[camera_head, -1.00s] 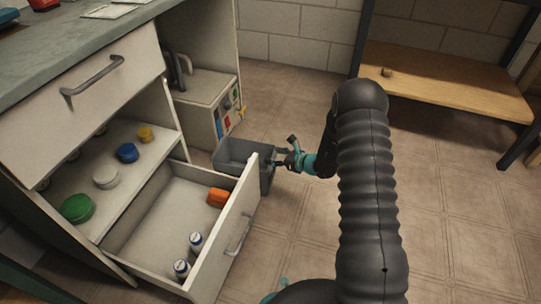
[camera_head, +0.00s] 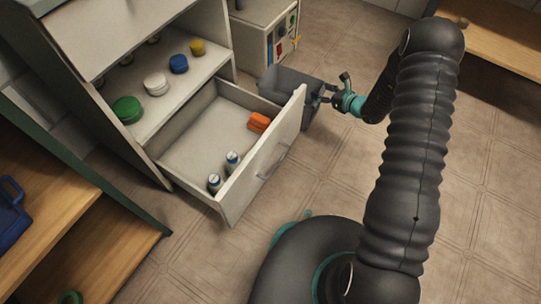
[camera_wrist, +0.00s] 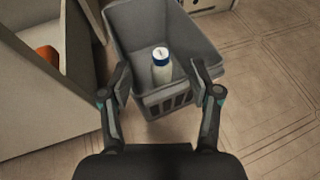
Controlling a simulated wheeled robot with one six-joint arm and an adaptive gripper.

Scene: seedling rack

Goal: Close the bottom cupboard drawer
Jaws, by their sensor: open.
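The bottom cupboard drawer (camera_head: 235,197) is pulled well out of the white cupboard, its front facing right with a bar handle (camera_head: 272,165). My gripper (camera_head: 323,97) is beyond the far end of the drawer front, close to a grey bin. In the wrist view my open gripper (camera_wrist: 160,90) has its fingers spread over the near side of the grey bin (camera_wrist: 185,35), with nothing between them that I can see held. The drawer's corner (camera_wrist: 85,75) shows at left there.
The grey bin (camera_head: 292,78) stands on the floor against the drawer's far end and holds a white bottle (camera_wrist: 161,70). Lids sit on the shelf (camera_head: 140,82) above. A wooden rack (camera_head: 75,255) stands at left. Floor right of the drawer is clear.

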